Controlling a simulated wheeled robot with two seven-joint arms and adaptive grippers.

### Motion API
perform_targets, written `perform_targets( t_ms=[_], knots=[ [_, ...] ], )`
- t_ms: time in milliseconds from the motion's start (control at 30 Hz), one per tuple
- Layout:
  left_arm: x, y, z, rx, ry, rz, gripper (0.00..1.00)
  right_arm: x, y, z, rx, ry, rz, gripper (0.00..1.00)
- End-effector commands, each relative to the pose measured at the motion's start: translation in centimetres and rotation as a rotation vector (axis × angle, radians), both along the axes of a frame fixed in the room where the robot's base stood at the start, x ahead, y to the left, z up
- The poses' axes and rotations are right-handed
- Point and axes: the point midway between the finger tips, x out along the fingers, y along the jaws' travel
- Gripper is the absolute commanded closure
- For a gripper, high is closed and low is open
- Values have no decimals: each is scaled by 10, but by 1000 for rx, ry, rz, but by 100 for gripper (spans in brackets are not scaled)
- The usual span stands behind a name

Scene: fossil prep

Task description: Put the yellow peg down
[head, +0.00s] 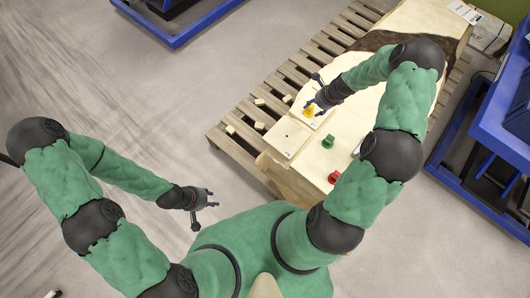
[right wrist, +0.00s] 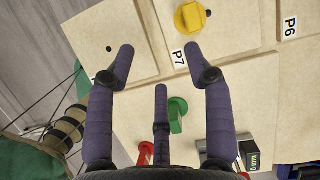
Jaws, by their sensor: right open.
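The yellow peg (head: 308,111) stands on a pale wooden board and is clear of my fingers. In the right wrist view the yellow peg (right wrist: 190,17) sits beyond the fingertips, beside the label P7 (right wrist: 178,58). Whether it is seated in a hole is hidden. My right gripper (head: 314,106) is open and empty just over the board; its spread fingers also show in the right wrist view (right wrist: 158,62). My left gripper (head: 213,198) is open and empty, low over the floor left of the pallet.
A green peg (head: 329,141) and a red peg (head: 334,177) stand nearer me on the wooden surface. A board with an empty dark hole (right wrist: 109,48) lies left of P7. Small wooden blocks (head: 259,102) lie on the pallet (head: 235,138). Blue frames (head: 476,120) stand at the right.

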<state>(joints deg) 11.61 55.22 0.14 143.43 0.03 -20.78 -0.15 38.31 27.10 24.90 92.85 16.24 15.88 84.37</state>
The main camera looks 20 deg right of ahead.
Motion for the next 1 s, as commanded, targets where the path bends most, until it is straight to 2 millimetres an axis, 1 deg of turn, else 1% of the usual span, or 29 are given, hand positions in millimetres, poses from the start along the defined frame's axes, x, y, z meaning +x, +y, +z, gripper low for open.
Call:
perform_targets(
  t_ms=[33, 67, 100, 167, 200, 267, 300, 367, 400, 467, 500, 600, 700, 833, 1000],
  knots=[
    [0, 0, 0, 0, 0, 0, 60, -6, 31, -13, -18, 4, 130, 48],
    [0, 0, 0, 0, 0, 0, 60, -10, 48, -19, -36, 1, 219, 48],
    [0, 0, 0, 0, 0, 0, 60, -16, 72, -28, -63, -8, 349, 48],
    [0, 0, 0, 0, 0, 0, 60, -29, 108, -39, -101, -26, 554, 48],
    [0, 0, 0, 0, 0, 0, 60, -39, 131, -45, -126, -43, 691, 48],
    [0, 0, 0, 0, 0, 0, 60, -55, 165, -53, -160, -73, 899, 48],
    [0, 0, 0, 0, 0, 0, 60, -67, 186, -57, -180, -97, 1037, 48],
    [0, 0, 0, 0, 0, 0, 60, -88, 216, -61, -209, -139, 1243, 48],
    [0, 0, 0, 0, 0, 0, 60, -102, 235, -63, -224, -168, 1377, 48],
    [0, 0, 0, 0, 0, 0, 60, -123, 259, -64, -247, -219, 1565, 48],
    [0, 0, 0, 0, 0, 0, 60, -137, 273, -63, -259, -253, 1679, 48],
    [0, 0, 0, 0, 0, 0, 60, -166, 299, -61, -282, -331, 1910, 48],
    [0, 0, 0, 0, 0, 0, 60, -185, 314, -58, -296, -390, 2060, 48],
    [0, 0, 0, 0, 0, 0, 60, -196, 322, -56, -308, -428, 2145, 48],
    [0, 0, 0, 0, 0, 0, 60, -197, 322, -56, -309, -432, 2153, 48]
  ],
)
